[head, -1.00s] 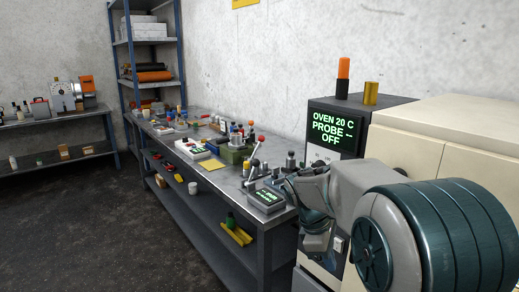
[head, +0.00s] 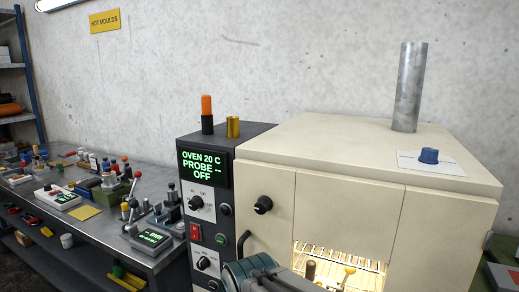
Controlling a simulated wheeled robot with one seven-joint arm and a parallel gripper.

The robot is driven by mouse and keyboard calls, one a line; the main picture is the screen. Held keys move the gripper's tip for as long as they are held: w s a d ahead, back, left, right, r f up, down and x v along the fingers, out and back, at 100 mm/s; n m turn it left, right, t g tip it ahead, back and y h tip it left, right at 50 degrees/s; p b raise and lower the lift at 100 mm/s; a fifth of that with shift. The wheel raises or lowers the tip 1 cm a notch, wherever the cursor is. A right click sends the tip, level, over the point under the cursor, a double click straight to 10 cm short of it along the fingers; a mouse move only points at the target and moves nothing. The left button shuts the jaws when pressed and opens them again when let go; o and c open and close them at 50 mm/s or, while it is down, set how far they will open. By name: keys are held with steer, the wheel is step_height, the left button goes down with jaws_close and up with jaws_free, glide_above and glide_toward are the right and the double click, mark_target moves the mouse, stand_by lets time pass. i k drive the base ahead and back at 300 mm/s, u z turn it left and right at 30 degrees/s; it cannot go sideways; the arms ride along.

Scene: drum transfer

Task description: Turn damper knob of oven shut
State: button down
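The oven (head: 365,225) is a cream cabinet at the right, with a dark control panel (head: 228,143) on its left whose display reads OVEN 20 C, PROBE --, OFF. A blue knob (head: 429,155) sits on a white plate (head: 413,164) on the oven top, near a grey upright pipe (head: 408,88). A black knob (head: 263,204) is on the cream front. No readable label tells me which one is the damper knob. Part of my arm shows at the bottom edge, in front of the oven, well below both knobs. My gripper's fingers are not visible.
A lit opening (head: 340,262) in the oven front shows a wire rack and small items. The panel carries dials and a red switch (head: 195,231). An orange-and-black post (head: 207,114) and a brass cylinder (head: 233,127) stand on it. A cluttered bench (head: 95,232) runs left.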

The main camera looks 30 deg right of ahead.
mark_target(429, 155)
steer(key=z, duration=1.05)
steer(key=k, duration=0.45)
steer(key=z, duration=0.65)
steer(key=i, duration=0.5)
steer(key=u, duration=0.55)
steer(key=k, duration=0.9)
steer(key=z, duration=1.1)
steer(key=i, duration=0.5)
steer(key=u, duration=0.05)
